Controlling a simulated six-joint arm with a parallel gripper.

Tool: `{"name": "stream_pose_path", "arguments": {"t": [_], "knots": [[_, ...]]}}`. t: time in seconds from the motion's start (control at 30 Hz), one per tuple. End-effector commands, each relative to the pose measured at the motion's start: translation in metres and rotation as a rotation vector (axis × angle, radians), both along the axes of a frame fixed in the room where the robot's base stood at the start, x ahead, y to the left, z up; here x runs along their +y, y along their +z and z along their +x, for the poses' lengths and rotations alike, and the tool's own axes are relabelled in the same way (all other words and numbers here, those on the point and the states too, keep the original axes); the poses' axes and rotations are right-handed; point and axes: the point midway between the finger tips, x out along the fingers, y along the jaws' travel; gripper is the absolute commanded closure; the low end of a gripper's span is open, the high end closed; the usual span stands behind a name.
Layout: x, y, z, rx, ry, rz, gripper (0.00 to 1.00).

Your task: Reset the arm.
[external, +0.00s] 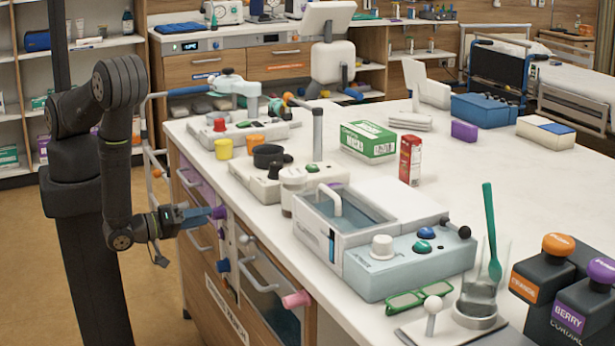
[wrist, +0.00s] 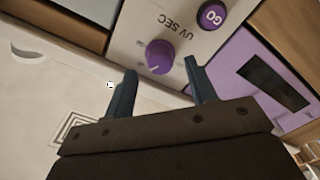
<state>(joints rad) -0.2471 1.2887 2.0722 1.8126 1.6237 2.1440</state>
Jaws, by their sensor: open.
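My arm stands at the left in the external view, with its wrist low beside the left side of the bedside counter (external: 455,205). My gripper (external: 192,232) is in front of the counter's drawer side. In the wrist view my gripper (wrist: 160,70) has its two dark blue fingers apart. A purple knob (wrist: 160,56) on a white panel marked UV SEC shows between and beyond the fingertips. I cannot tell whether a finger touches it. Nothing is held.
A purple GO button (wrist: 211,16) is near the knob. Drawer handles and a pink knob (external: 296,299) stick out from the counter side. The counter top holds a clear-walled bath (external: 340,215), a blue-grey control box (external: 410,262) and a green carton (external: 368,141). Open floor (external: 150,300) lies below the gripper.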

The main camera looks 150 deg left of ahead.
Motion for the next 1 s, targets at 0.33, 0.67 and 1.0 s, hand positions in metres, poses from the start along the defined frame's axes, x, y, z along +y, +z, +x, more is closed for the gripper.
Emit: {"name": "stream_pose_path", "arguments": {"t": [0.33, 0.67, 1.0], "knots": [[-0.007, 0.0, 0.0, 0.0, -0.001, 0.0, 0.48], [-0.041, 0.0, 0.001, 0.0, -0.004, 0.0, 0.48], [-0.077, 0.0, 0.001, 0.0, -0.004, 0.0, 0.48]]}}
